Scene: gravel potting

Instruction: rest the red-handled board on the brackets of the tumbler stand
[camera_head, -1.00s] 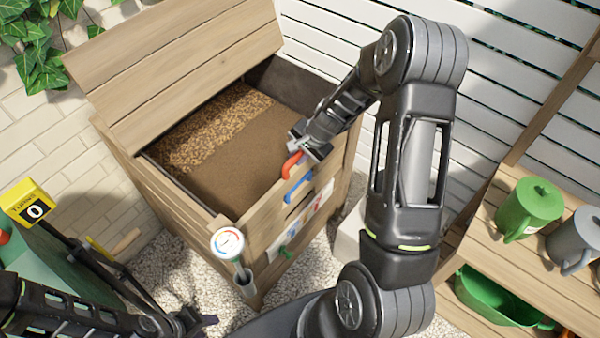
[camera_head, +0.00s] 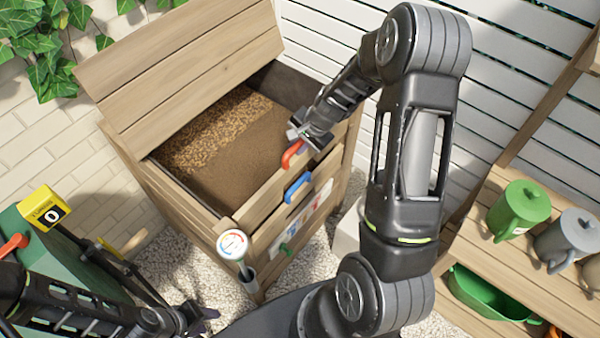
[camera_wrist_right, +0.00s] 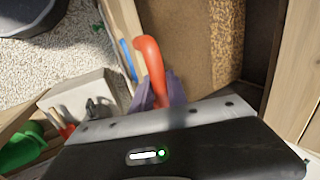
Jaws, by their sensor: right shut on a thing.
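The red-handled board (camera_head: 262,186) is the top front slat of the wooden bin, below the bin's opening. Its curved red handle (camera_head: 293,154) also shows in the right wrist view (camera_wrist_right: 150,62). My right gripper (camera_head: 304,143) is shut on this handle, with its purple fingers on both sides of it in the wrist view. The tumbler stand's dark frame (camera_head: 118,268) is at the lower left beside a green tumbler (camera_head: 75,272), partly hidden by my left arm. A yellow piece (camera_head: 110,248) shows there; I cannot tell whether it is a bracket. My left gripper (camera_head: 200,316) is at the bottom edge, its jaw opening unclear.
The bin's lid (camera_head: 180,70) is raised, with brown compost (camera_head: 235,150) inside. Boards with blue (camera_head: 297,187) and green handles sit lower. A dial thermometer (camera_head: 232,245) stands at the bin's front corner. A shelf (camera_head: 495,255) with watering cans is at right.

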